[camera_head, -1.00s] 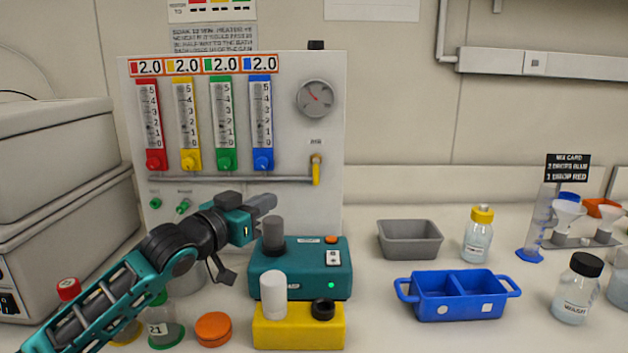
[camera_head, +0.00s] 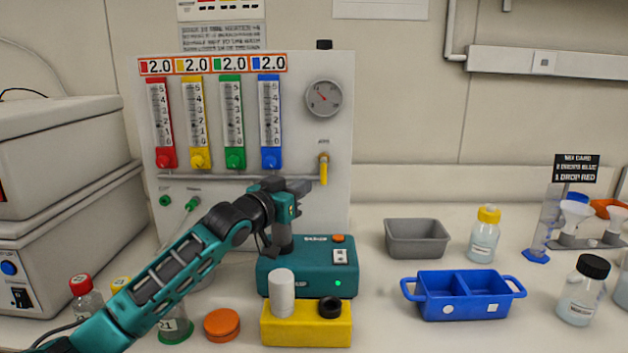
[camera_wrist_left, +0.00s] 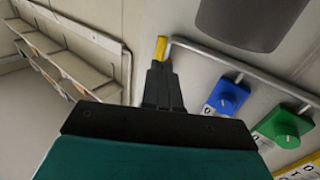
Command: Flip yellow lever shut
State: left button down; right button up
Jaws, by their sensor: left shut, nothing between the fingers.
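The yellow lever (camera_head: 323,172) hangs straight down from its fitting at the right end of the grey pipe on the white panel (camera_head: 336,120). In the left wrist view the lever (camera_wrist_left: 161,47) shows as a short yellow bar just beyond my fingertips. My left gripper (camera_head: 304,187) is shut and empty, its tips close to the left of the lever's lower end in the head view. In the left wrist view the shut fingers (camera_wrist_left: 160,68) point at the lever; I cannot tell whether they touch it. My right gripper is not in view.
Below my left arm stand a teal shaker box (camera_head: 304,265) and a yellow block (camera_head: 307,325) with a white cylinder. Flowmeters with coloured knobs (camera_head: 271,158) are left of the lever. A grey tray (camera_head: 417,238) and blue caddy (camera_head: 464,295) are to the right.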

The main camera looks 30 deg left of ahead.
aim_at(322, 178)
pick_arm(q)
jog(key=shift+w+d, duration=0.15)
jog(key=shift+w, duration=2.4)
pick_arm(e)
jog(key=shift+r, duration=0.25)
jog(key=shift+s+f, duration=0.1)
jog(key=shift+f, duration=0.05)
